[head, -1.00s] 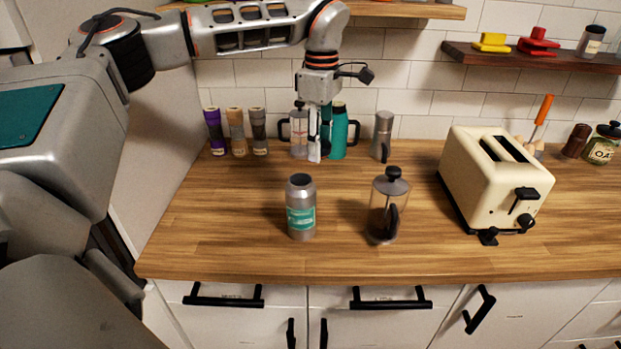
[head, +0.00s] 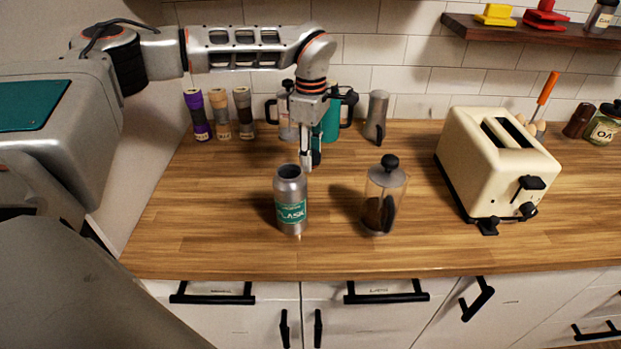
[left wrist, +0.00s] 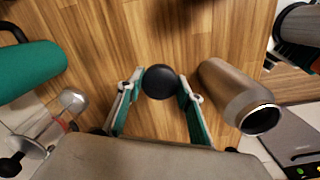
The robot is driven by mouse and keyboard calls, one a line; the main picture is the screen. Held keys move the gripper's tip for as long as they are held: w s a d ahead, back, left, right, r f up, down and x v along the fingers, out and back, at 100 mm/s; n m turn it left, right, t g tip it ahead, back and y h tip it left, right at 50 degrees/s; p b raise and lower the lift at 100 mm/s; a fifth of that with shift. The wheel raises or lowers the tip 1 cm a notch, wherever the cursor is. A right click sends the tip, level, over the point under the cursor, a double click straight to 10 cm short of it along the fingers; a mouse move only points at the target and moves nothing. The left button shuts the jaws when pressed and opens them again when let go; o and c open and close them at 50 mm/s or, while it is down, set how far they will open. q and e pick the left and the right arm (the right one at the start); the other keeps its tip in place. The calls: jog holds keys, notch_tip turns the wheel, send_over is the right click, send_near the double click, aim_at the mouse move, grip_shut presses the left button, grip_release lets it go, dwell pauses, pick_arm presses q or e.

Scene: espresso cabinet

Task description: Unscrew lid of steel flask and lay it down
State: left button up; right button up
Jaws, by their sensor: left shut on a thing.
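The steel flask (head: 290,208) stands upright on the wooden counter, a teal label on its front. Its mouth is open and dark, with no lid on it; the flask also shows at right in the left wrist view (left wrist: 232,88). The black round lid (left wrist: 160,82) is between the fingers of my left gripper (head: 311,163), which is shut on it, as the left wrist view shows (left wrist: 158,90). The gripper points down just behind and to the right of the flask, apart from it. I cannot tell whether the lid touches the counter. My right gripper is not in view.
A French press (head: 383,198) stands right of the flask, and a cream toaster (head: 497,165) farther right. Behind the gripper are a teal flask (head: 331,122) and a steel jug (head: 376,117). Several spice jars (head: 221,115) stand back left. Bare counter (head: 205,215) lies left of the flask.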

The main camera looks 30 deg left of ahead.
aim_at(311, 189)
pick_arm(q)
jog(key=shift+f+p, duration=0.3)
jog(key=shift+f, duration=3.95)
jog(key=shift+f, duration=0.2)
jog(key=o, duration=1.2)
jog(key=shift+r, duration=0.1)
notch_tip(311, 189, up, 12)
jog(key=shift+r+b, duration=0.15)
jog(key=shift+b, duration=0.45)
jog(key=shift+d, duration=0.1)
